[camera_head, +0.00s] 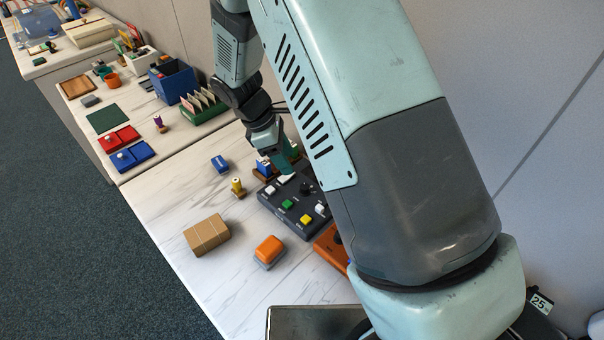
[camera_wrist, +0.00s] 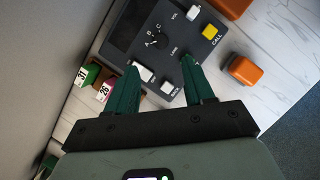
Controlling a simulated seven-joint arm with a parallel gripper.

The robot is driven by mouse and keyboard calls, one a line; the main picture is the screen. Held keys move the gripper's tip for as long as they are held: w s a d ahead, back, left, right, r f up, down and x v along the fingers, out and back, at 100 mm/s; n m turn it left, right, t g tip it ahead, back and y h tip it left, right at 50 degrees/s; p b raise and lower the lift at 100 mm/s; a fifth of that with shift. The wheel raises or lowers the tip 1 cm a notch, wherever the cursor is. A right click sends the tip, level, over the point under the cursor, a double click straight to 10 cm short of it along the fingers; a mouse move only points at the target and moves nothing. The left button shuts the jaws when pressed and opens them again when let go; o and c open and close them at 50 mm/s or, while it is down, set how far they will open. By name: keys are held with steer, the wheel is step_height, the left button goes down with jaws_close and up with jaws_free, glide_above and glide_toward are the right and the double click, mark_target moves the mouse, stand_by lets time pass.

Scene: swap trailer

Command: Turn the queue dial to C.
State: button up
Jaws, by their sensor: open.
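The dark grey queue console (camera_head: 290,225) sits on the white table in the head view, partly hidden by my arm. The console also fills the upper middle of the wrist view (camera_wrist: 125,32). Its black round dial (camera_wrist: 158,42) has the letters A, B and C around one side; which letter it points at is too small to tell. In the head view the dial (camera_head: 305,188) is a small dark knob. My gripper (camera_wrist: 160,64) is open and empty, its green fingers spread over the console beside the dial. In the head view my gripper (camera_head: 288,163) is above the console's far edge.
A yellow CALL button (camera_wrist: 209,32) and white buttons (camera_wrist: 167,88) stand near the dial. An orange-topped block (camera_head: 269,250), a cardboard box (camera_head: 206,235) and a yellow stamp-like piece (camera_head: 237,187) lie nearby. Numbered blocks (camera_wrist: 103,92) stand beside the console. The table's front is mostly clear.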

mark_target(304, 186)
steer(key=x, duration=1)
steer(key=shift+d+f, duration=0.2)
steer(key=shift+f, duration=0.05)
jaws_close()
